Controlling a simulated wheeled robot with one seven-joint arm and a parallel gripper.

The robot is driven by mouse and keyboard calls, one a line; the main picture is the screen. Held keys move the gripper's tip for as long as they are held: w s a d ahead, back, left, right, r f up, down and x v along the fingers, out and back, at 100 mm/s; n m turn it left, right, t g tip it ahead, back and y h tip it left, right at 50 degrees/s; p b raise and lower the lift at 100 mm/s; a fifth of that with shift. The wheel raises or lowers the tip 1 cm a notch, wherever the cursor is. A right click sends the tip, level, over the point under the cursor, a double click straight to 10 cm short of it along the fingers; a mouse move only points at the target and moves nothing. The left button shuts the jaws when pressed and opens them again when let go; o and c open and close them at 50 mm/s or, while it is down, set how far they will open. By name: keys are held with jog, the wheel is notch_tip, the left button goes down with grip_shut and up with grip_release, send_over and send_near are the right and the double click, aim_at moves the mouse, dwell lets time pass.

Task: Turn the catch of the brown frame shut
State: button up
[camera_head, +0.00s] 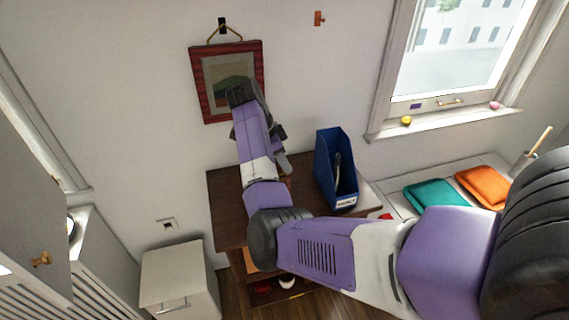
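A dark red to brown picture frame (257,62) with a landscape picture hangs by a cord from a black hook on the white wall. I cannot make out a catch on it. My arm covers its lower middle part. My gripper (281,160) is partly hidden behind my arm, below and right of the frame, in front of the wall and over the brown desk. Its fingers are too small and covered to tell whether they are open or shut. I see nothing held in it.
A small orange-brown fitting (319,18) is on the wall. A blue file holder (338,172) stands on the brown desk (228,205). A window with a brass handle (450,102) is at right. Teal (436,193) and orange cushions (483,185) lie right. A white cabinet (178,280) stands left.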

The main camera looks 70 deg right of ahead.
jog(key=v, duration=0.7)
dwell(0.5)
